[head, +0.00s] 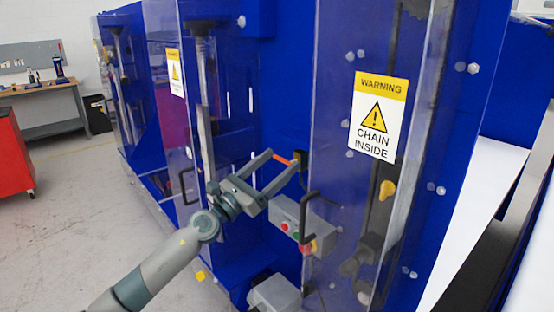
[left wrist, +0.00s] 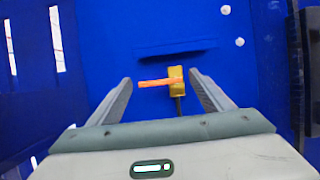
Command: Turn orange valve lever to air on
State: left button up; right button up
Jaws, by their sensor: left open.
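The orange valve lever (head: 282,159) sticks out to the left from its valve body (head: 301,158) on the blue machine wall. In the left wrist view the lever (left wrist: 154,83) lies level, pointing left from the brass-coloured valve body (left wrist: 176,77). My left gripper (head: 278,167) is open, with its fingers reaching toward the lever. In the left wrist view the lever and valve show between the two fingertips (left wrist: 160,84). I cannot tell whether a finger touches the lever. My right gripper is not in view.
A grey control box (head: 310,222) with red and green buttons is just below right of my gripper. Clear guard panels with black handles (head: 309,212) flank the recess. A warning sign (head: 380,117) is on the right panel. A red cabinet (head: 13,158) stands far left.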

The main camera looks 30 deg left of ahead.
pick_arm(q)
jog(key=shift+w+r, duration=0.1)
jog(key=shift+w, duration=0.1)
jog(key=c, duration=1)
jog(key=shift+c, duration=0.2)
